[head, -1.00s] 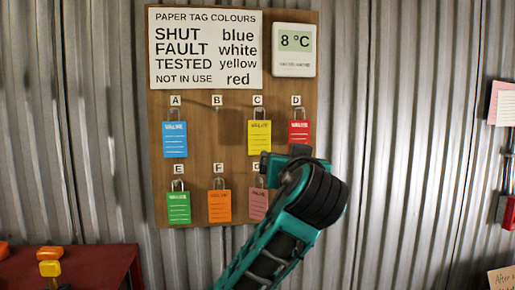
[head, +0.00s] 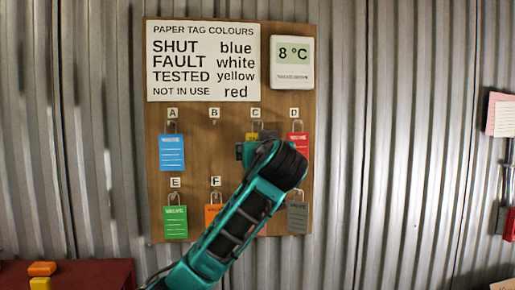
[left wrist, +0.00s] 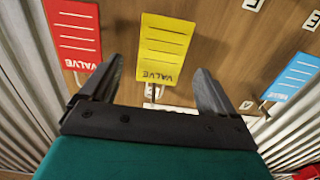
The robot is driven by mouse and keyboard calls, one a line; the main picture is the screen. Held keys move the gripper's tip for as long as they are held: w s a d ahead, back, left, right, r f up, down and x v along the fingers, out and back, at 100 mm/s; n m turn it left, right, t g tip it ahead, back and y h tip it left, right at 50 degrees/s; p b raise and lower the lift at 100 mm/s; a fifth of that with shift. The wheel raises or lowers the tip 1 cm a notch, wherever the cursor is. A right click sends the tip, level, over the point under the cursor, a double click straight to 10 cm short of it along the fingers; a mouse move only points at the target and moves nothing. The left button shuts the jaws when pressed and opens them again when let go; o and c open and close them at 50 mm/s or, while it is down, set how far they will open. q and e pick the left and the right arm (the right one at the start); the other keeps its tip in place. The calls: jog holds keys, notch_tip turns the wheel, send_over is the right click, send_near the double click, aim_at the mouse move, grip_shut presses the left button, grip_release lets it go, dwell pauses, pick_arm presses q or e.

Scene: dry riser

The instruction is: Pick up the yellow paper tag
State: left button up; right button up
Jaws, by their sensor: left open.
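The yellow paper tag (left wrist: 165,47) hangs at hook C on the wooden board. In the left wrist view it appears upside down, between the two fingers of my left gripper (left wrist: 157,70). The fingers are open, with a gap on each side of the tag. In the head view my left gripper (head: 247,150) is in front of the board at hook C. My arm hides nearly all of the yellow tag there; only a small yellow strip (head: 255,127) shows above it. My right gripper is not in view.
A red tag (head: 298,146) hangs at D, close beside my gripper. A blue tag (head: 171,152) hangs at A, a green tag (head: 176,222) at E and an orange tag (head: 213,214) at F. Hook B is empty. A red surface (head: 80,276) lies at lower left.

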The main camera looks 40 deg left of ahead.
pick_arm(q)
jog(key=x, duration=0.2)
jog(key=shift+w+a, duration=0.2)
jog(key=shift+a, duration=0.1)
jog(key=shift+c, duration=0.4)
jog(key=c, duration=1)
jog(key=shift+c, duration=0.2)
jog(key=r+v, duration=0.1)
jog(key=v, duration=1.7)
jog(key=shift+r, duration=0.3)
